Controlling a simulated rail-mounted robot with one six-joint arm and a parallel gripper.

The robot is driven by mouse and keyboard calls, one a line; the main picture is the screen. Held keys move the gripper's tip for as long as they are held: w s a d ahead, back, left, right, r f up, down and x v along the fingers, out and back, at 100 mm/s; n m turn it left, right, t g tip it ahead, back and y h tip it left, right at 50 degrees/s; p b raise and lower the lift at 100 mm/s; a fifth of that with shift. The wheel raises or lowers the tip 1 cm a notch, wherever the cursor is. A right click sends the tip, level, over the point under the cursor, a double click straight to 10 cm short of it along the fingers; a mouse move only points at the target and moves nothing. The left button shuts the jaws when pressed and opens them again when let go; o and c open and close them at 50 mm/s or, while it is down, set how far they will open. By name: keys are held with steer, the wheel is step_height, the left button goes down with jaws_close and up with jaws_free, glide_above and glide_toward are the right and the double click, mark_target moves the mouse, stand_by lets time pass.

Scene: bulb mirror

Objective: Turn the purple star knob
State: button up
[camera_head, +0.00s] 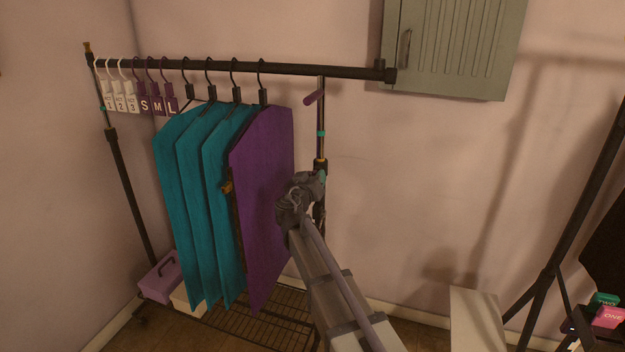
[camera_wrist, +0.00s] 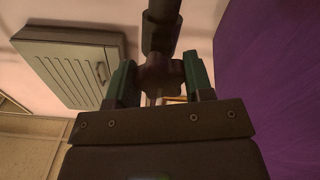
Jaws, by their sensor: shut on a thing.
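In the wrist view, a dark star-shaped knob (camera_wrist: 160,75) sits between the two green-edged fingers of my gripper (camera_wrist: 158,85). The gripper is shut on it. The knob looks brownish dark here, and its purple colour does not show clearly. It sits at the lower end of a dark post (camera_wrist: 161,30). In the head view, my gripper (camera_head: 310,182) is at the right upright of the clothes rack, just right of the purple garment. The knob is hidden there behind my gripper and wrist.
A purple garment (camera_head: 262,190) hangs close to the left of my gripper, beside several teal garments (camera_head: 185,190) on the rack's top bar (camera_head: 220,66). A grey-green cabinet (camera_head: 455,45) is on the wall above right. A white box (camera_head: 476,320) stands at lower right.

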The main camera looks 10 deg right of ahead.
steer(key=n, duration=1)
steer(key=shift+n, duration=0.4)
steer(key=n, duration=1)
steer(key=shift+n, duration=0.4)
steer(key=o, duration=0.9)
steer(key=shift+s, duration=0.1)
